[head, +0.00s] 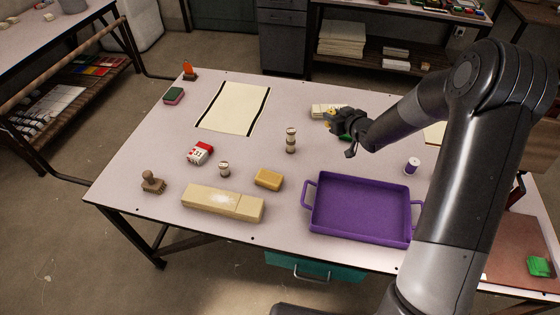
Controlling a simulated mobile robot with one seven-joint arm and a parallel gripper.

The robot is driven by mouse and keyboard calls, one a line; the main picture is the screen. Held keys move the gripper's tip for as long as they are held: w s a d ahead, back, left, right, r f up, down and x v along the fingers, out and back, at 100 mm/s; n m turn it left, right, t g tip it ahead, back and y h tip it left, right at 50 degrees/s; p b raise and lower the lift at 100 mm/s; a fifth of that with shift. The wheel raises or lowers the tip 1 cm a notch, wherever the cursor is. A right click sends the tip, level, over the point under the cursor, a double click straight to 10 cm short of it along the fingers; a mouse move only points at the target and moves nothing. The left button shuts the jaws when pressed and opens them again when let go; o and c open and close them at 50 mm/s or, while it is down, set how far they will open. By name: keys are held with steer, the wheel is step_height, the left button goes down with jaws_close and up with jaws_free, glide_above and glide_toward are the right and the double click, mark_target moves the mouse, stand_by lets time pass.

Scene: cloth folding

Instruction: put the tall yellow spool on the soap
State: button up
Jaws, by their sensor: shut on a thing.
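My gripper (334,118) is above the back right part of the table, shut on a small yellow thing, apparently the tall yellow spool (331,111). The fingers hide most of it, so its full shape and tilt are unclear. A yellow-orange block, seemingly the soap (268,179), lies flat near the middle front of the table, left of the purple tray. Its top is bare. My gripper is behind it and to its right, well apart from it.
A purple tray (362,207) stands at the front right. A long beige block (222,202), a tall wooden spool (291,140), a short spool (224,168), a red-and-white box (200,153) and a brush (152,182) stand around the soap. A purple spool (412,166) is right.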

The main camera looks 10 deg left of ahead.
steer(key=s+a+r+n+g+y, duration=0.1)
steer(key=s+a+n+g+y, duration=0.1)
steer(key=s, duration=0.7)
steer(key=s+a+r+n+g+y, duration=0.1)
steer(key=s+a+n, duration=0.1)
steer(key=s, duration=0.8)
glide_above(273, 180)
step_height(273, 180, down, 7)
steer(key=shift+f, duration=1.9)
steer(key=shift+f, duration=0.2)
steer(key=o, duration=0.9)
steer(key=shift+o, duration=0.2)
